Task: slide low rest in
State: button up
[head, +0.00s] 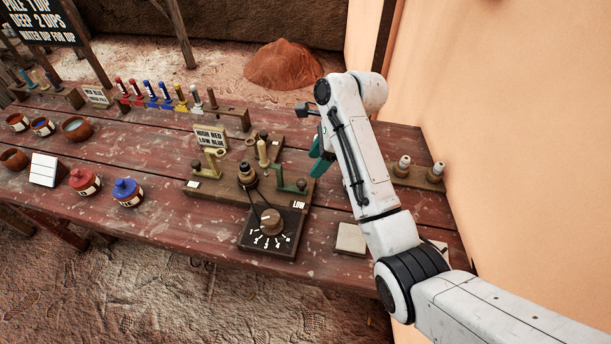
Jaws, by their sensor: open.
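The low rest (291,185) is a green bracket on the right of a wooden stand (236,192), behind a small LOW label (299,205). A similar olive-yellow rest (213,160) is on the stand's left side. Between them stand a dark-topped post (246,173) and a pale wooden spindle (262,153). My gripper (318,158), with green fingers, is open above the bench, to the right of and behind the low rest in the picture. It appears apart from the rest. My arm partly hides the gripper.
A dial box (268,243) sits in front of the stand. A sign (210,137) reading HIGH RED LOW BLUE stands behind it. Red (84,181) and blue (127,192) lidded pots are at left. Coloured-handled tools (165,95) line the back. A wall (500,120) bounds the right.

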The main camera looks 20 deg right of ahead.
aim_at(302, 181)
jog(key=x, duration=0.7)
jog(key=shift+a+f, duration=0.1)
jog(key=shift+f, duration=0.25)
grip_shut()
dwell(0.3)
